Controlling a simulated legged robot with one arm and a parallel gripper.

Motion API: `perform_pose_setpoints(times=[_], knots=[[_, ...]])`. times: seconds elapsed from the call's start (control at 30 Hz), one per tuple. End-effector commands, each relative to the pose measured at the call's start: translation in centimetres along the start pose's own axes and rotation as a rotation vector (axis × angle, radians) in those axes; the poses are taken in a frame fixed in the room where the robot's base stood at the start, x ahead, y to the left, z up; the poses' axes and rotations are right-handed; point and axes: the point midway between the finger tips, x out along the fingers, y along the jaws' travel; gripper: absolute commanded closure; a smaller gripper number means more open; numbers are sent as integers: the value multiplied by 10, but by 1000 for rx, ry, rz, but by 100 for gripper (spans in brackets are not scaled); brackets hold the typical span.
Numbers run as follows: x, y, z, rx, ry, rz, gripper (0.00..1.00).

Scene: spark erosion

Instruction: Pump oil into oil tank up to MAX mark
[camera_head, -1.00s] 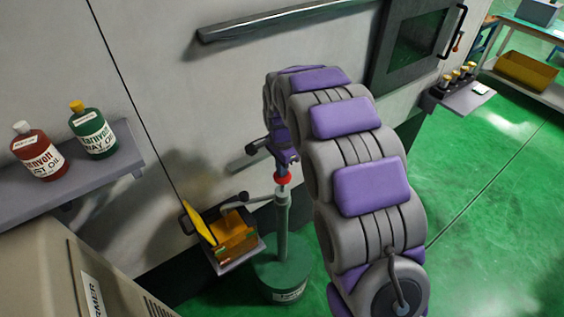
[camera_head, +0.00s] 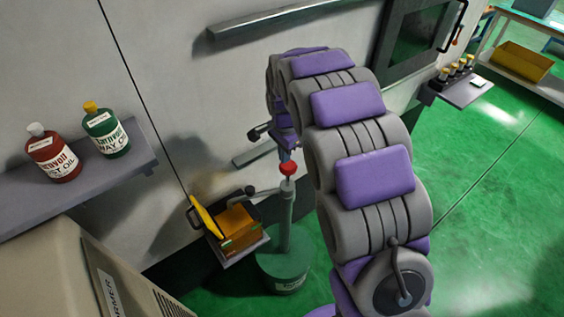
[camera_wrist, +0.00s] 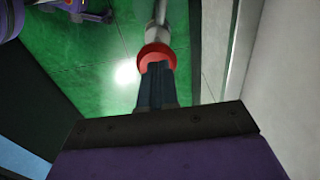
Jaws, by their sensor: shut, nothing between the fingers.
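The green oil pump (camera_head: 283,265) stands on the floor, with an upright grey-green column topped by a red knob (camera_head: 289,168). My gripper (camera_head: 286,152) is directly above the knob, pointing down. In the wrist view my gripper (camera_wrist: 157,70) is shut, its fingertips at the red knob (camera_wrist: 157,52); they look to be touching it, not around it. The oil tank (camera_head: 238,224) is an amber box with its yellow lid (camera_head: 206,218) tilted open, left of the pump. Its MAX mark and oil level are too small to read.
A grey shelf (camera_head: 85,190) at left holds a red bottle (camera_head: 53,154) and a green bottle (camera_head: 106,131). The machine wall (camera_head: 180,90) stands close behind the pump. Green floor (camera_head: 480,220) is clear at right.

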Motion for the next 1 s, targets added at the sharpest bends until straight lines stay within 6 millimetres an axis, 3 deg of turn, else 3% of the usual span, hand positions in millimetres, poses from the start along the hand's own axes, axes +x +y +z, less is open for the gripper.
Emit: perform_pose_setpoints(times=[0.03,0.2,0.4,1.0], knots=[[-15,-1,-2,1,3,-8,100],[-46,3,-6,2,-4,-8,100],[-68,0,-3,2,-3,-6,100],[-73,2,-4,2,-3,-6,100]])
